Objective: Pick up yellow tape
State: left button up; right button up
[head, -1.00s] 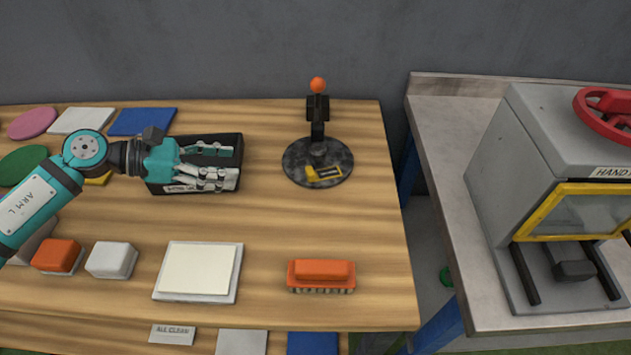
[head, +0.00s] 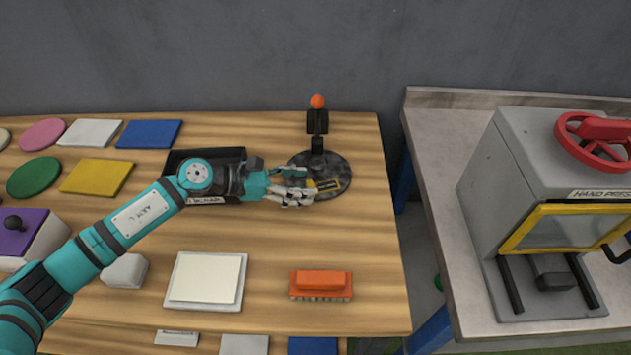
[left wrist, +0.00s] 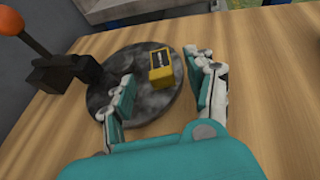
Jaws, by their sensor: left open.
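The yellow tape (head: 328,186) is a small yellow piece with a dark label, lying on the round dark turntable (head: 336,165). In the left wrist view the yellow tape (left wrist: 161,68) sits between and just beyond my open fingers, apart from them. My left gripper (head: 300,184) is open and empty at the left edge of the turntable; it also shows in the left wrist view (left wrist: 165,98). In the head view its fingers point right towards the tape and hide part of the disc. My right gripper is not in view.
A black lever with an orange ball (head: 317,102) stands at the back of the turntable. A black tray (head: 180,162) lies under my left wrist. An orange brush (head: 320,283) and a white pad (head: 207,278) lie in front. A grey hand press (head: 545,150) stands on the right bench.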

pick_arm(q)
jog(key=shift+w+d+f, duration=0.2)
jog(key=shift+d+f, duration=0.1)
jog(key=shift+d, duration=0.35)
jog(key=c, duration=0.8)
jog(key=shift+o, duration=0.2)
jog(key=shift+a+r, duration=0.1)
jog(key=shift+r, duration=0.1)
